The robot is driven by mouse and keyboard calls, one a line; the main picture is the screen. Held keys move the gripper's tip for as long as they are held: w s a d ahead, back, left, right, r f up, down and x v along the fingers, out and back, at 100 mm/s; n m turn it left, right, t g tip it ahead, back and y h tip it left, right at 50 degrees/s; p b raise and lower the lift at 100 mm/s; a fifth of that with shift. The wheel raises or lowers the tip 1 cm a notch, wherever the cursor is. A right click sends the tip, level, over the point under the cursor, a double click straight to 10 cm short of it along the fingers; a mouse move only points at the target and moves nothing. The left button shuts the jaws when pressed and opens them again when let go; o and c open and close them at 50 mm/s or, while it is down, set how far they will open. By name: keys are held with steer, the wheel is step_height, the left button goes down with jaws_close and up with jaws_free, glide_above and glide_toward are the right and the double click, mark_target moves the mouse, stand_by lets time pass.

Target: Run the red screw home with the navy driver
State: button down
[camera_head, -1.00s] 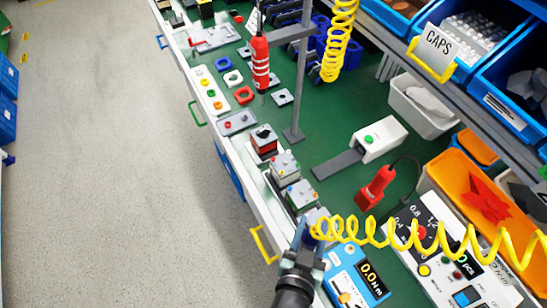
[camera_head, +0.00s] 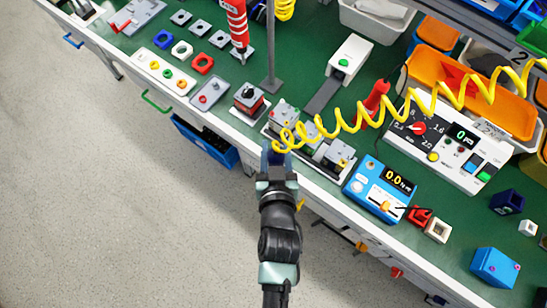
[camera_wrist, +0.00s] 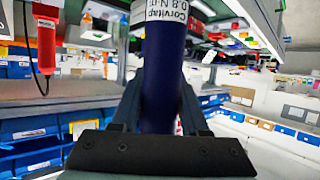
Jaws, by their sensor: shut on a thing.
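My gripper (camera_head: 276,172) is shut on the navy driver (camera_head: 275,155), at the front edge of the bench. In the wrist view the navy driver (camera_wrist: 164,70) stands between my fingers with a white label reading 0.8 N. A yellow coiled cord (camera_head: 345,125) runs from its top to the right. Grey switch units (camera_head: 284,112) stand in a row on a pale fixture just beyond and right of the driver; another unit is at the right end (camera_head: 340,155). The driver's tip is hidden. I cannot make out the red screw for certain.
A red driver (camera_head: 237,22) hangs beside a grey post (camera_head: 270,60). A blue torque meter (camera_head: 378,188) reading 0.0 stands to the right. A red-and-black switch part (camera_head: 249,98) sits left of the units. Floor is clear in front of the bench.

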steer(key=w+a+r+y+p, duration=0.1)
steer(key=w+r+p, duration=0.5)
steer(key=w+r, duration=0.9)
step_height(320, 180, down, 6)
steer(key=w+b, duration=0.1)
steer(key=b, duration=0.3)
steer(key=shift+w+n, duration=0.15)
steer(key=shift+n, duration=0.15)
steer(key=c, duration=0.9)
jaws_free()
jaws_close()
